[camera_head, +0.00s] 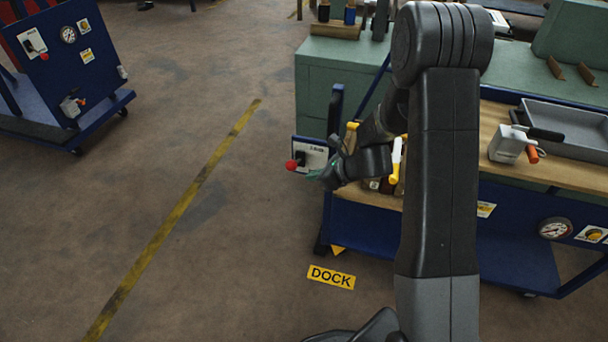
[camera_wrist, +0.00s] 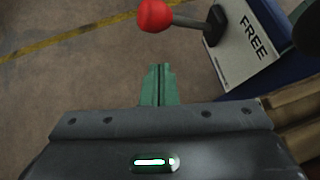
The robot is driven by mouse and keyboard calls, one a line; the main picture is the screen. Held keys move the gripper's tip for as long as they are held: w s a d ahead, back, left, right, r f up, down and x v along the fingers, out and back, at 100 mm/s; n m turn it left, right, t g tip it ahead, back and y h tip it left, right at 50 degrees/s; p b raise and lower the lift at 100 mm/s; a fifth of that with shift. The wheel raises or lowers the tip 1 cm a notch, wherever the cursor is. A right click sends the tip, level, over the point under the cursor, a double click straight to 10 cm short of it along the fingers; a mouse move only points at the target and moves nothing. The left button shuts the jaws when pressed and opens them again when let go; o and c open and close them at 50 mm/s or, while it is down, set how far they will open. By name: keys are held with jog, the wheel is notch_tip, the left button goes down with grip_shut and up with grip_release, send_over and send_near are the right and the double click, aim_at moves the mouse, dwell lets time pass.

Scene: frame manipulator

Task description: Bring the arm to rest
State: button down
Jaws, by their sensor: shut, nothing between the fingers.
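My arm (camera_head: 445,170) rises in the middle of the head view and bends at its top joint, with its forearm reaching down behind it. My gripper (camera_head: 316,176) is at the left end of the blue cart, close to a red-knobbed lever (camera_head: 292,164). In the wrist view my gripper's green fingers (camera_wrist: 158,78) are together with nothing between them. The red knob (camera_wrist: 155,15) is just beyond the fingertips and looks apart from them. The lever's plate (camera_wrist: 240,45) reads "FREE" in the wrist view.
The blue cart (camera_head: 500,250) has a wooden top with a grey tray (camera_head: 570,125) and a grey device with an orange-tipped handle (camera_head: 512,145). A green bench (camera_head: 330,75) stands behind. Another blue cart (camera_head: 75,60) is at the far left. Floor with a yellow line (camera_head: 180,210) is clear between.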

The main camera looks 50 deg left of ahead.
jog(key=p+v, duration=0.1)
jog(key=v, duration=0.9)
jog(key=shift+d, duration=0.25)
jog(key=a+r+x, duration=0.1)
jog(key=r+x, duration=0.1)
jog(key=x, duration=1)
jog(key=shift+s+a, duration=0.25)
jog(key=shift+a, duration=0.25)
jog(key=shift+f, duration=0.1)
